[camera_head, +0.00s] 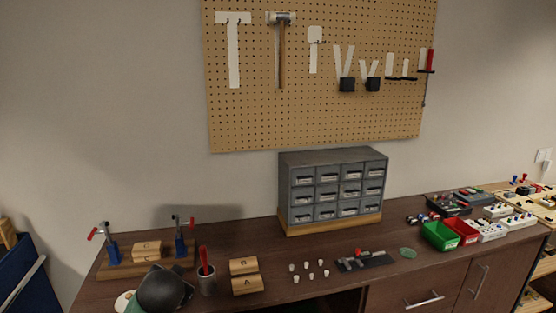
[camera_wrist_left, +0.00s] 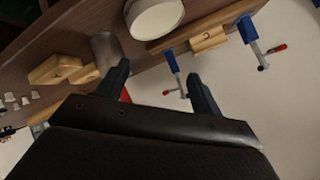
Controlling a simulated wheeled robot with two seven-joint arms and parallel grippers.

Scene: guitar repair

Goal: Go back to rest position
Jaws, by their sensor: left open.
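My left gripper (camera_wrist_left: 159,76) is in the left wrist view with its two dark fingers apart and nothing between them. It hangs over the bench near a grey cup (camera_wrist_left: 105,48), a round white container (camera_wrist_left: 154,16) and a wooden clamp fixture (camera_wrist_left: 225,28). In the head view a dark rounded shape, which looks like part of my left arm, covers part of the bench's front left beside the cup (camera_head: 207,284). The fingertips cannot be made out there. My right gripper is in neither view.
Wooden blocks A (camera_head: 247,285) and B (camera_head: 244,266) stand near the cup. A grey drawer cabinet (camera_head: 333,188) stands mid-bench, with small white pieces (camera_head: 310,269) in front. Green (camera_head: 440,236) and red (camera_head: 461,231) bins are at right. A pegboard (camera_head: 320,110) hangs behind.

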